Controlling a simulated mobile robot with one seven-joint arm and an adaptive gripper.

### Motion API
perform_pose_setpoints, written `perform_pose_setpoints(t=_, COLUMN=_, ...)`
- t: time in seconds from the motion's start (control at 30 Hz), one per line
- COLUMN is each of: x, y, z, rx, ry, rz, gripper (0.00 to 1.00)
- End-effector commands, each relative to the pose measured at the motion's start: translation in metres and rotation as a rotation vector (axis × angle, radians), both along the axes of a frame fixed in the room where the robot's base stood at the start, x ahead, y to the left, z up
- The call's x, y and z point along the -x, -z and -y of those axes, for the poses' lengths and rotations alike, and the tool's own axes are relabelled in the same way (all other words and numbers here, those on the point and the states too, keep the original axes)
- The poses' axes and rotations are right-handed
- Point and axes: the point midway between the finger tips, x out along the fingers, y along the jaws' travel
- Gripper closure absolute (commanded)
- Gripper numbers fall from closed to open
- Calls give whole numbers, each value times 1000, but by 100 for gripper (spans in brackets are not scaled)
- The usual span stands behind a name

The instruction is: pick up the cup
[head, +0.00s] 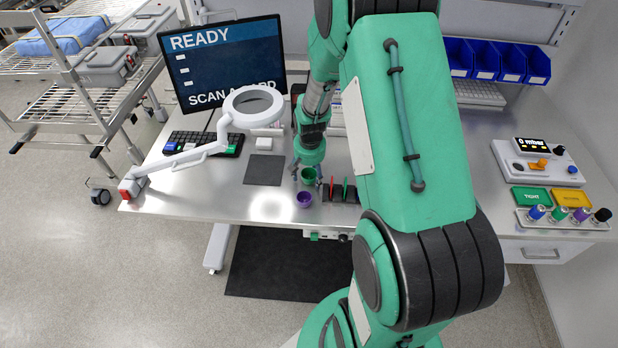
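A small green cup (309,176) and a small purple cup (304,200) stand close together near the front edge of the steel table, the purple one nearer the edge. My gripper (307,172) points down from above, at the green cup. Its fingers are spread, one to the left and one to the right of the green cup, and a small gap shows at the left finger. Contact with the cup is too small to make out. The task does not say which cup is meant.
A dark holder with red and green pieces (341,190) stands just right of the cups. A magnifier lamp (250,108), keyboard (205,143) and monitor (225,62) are to the left. A dark flat pad (264,170) lies left of the gripper. A pressure device (538,160) is at far right.

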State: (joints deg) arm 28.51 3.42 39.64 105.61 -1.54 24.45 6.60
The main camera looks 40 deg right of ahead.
Motion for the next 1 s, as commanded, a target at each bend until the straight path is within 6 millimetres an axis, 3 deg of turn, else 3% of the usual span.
perform_pose_setpoints(t=0.03, x=0, y=0, z=0, rx=0, ry=0, rz=0, gripper=49)
perform_pose_setpoints(t=0.2, x=0, y=0, z=0, rx=0, ry=0, rz=0, gripper=82)
perform_pose_setpoints(t=0.67, x=0, y=-2, z=0, rx=1, ry=0, rz=1, gripper=87)
perform_pose_setpoints(t=1.0, x=-1, y=-33, z=1, rx=1, ry=0, rz=4, gripper=87)
